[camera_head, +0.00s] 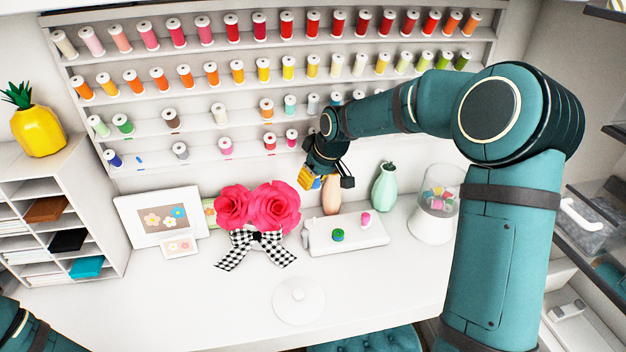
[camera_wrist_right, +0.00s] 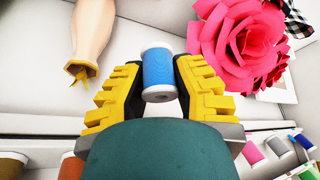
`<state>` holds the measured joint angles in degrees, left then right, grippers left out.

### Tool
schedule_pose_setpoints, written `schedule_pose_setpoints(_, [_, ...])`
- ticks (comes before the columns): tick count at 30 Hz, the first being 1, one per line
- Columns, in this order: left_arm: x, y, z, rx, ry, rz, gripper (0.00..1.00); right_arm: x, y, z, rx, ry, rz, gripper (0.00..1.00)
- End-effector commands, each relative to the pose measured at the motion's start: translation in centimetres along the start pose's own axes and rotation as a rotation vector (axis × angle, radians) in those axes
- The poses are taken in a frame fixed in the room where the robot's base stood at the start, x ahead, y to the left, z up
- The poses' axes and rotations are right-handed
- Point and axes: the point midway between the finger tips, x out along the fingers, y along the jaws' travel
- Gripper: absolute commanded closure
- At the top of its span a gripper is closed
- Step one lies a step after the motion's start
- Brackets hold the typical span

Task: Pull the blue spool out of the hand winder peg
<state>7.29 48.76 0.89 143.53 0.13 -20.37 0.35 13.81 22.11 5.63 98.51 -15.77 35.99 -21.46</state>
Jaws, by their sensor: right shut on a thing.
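The blue spool (camera_wrist_right: 159,70) stands between the yellow fingers of my right gripper (camera_wrist_right: 158,88) in the right wrist view. My right gripper is shut on it. In the head view my right gripper (camera_head: 322,182) is in front of the lower shelf, above and behind the white box-shaped winder (camera_head: 368,238); a small blue part of the spool (camera_head: 316,184) shows there. A green spool (camera_head: 338,235) and a pink spool (camera_head: 366,218) are on the winder. I cannot make out which peg is which. My left gripper is out of view.
A pink flower bouquet with a checked bow (camera_head: 257,239) is left of the winder. A peach vase (camera_head: 331,196) and a green vase (camera_head: 384,187) stand behind it. A glass jar (camera_head: 437,205) is to the right. The front table is mostly clear around a white disc (camera_head: 299,300).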

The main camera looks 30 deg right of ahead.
Motion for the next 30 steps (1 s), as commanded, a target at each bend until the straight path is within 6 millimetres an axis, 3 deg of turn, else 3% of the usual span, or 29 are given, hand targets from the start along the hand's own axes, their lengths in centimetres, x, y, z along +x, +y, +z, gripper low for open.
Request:
schedule_pose_setpoints(11, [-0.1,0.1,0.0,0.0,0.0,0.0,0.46,-0.2,0.0,-0.1,0.0,0.0,0.0,1.0])
schedule_pose_setpoints(24, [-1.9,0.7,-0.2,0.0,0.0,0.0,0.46,-2.8,0.0,-1.3,0.0,0.001,0.001,1.0])
schedule_pose_setpoints(30, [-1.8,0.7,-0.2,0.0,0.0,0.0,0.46,-2.8,0.0,-1.2,0.0,0.0,0.0,1.0])
